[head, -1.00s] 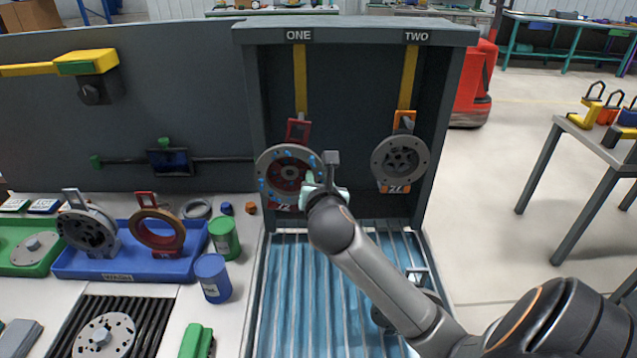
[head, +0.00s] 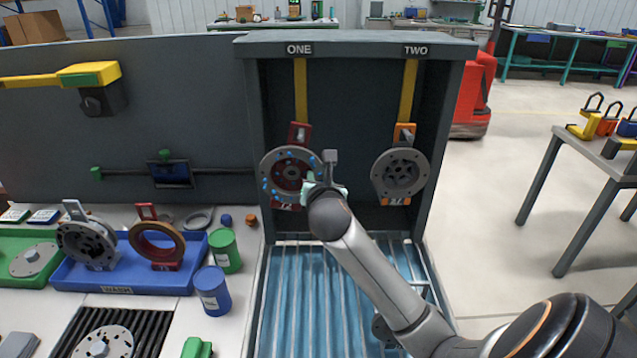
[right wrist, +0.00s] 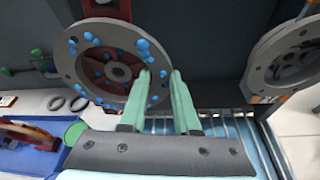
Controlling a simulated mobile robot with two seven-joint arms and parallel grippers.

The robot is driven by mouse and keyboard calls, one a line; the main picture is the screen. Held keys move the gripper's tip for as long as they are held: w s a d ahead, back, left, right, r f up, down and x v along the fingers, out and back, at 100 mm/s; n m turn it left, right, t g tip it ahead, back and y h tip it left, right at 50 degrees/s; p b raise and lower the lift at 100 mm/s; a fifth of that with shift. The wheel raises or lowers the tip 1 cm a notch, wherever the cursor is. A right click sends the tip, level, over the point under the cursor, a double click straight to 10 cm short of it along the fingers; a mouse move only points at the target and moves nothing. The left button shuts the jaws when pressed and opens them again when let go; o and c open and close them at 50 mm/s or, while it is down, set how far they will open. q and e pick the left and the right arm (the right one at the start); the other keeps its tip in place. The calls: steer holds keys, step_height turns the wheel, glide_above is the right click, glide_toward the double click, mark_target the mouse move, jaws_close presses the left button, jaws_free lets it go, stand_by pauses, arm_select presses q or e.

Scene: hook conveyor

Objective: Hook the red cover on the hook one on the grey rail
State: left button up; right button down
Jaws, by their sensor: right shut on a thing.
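The red cover (head: 292,175) is a grey disc with blue spots, a dark red centre and a red loop on top. It hangs upright in front of hook one's yellow strip (head: 301,90), under the label ONE. Its loop is level with the strip's lower end; I cannot tell whether the hook is through it. My right gripper (head: 325,183) is shut on the disc's right rim. The right wrist view shows the disc (right wrist: 112,65) at the fingers (right wrist: 165,95). The hook tip is hidden. My left gripper is not in view.
An orange-tagged cover (head: 400,174) hangs under TWO, right of my gripper. The grey frame (head: 440,140) has side walls close by. A blue tray (head: 125,278) with two more covers stands at left, beside green (head: 225,251) and blue (head: 212,292) cans.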

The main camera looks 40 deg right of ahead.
mark_target(319, 178)
steer(key=shift+w+d+r, duration=0.25)
steer(key=shift+w+d, duration=0.35)
steer(key=shift+w, duration=0.15)
steer(key=shift+w+d+f, duration=0.4)
steer(key=shift+w+f, duration=0.15)
steer(key=shift+f, duration=0.1)
steer(key=c, duration=0.7)
jaws_free()
steer(key=shift+f, duration=0.1)
steer(key=shift+o, duration=0.7)
steer(key=shift+f, duration=0.1)
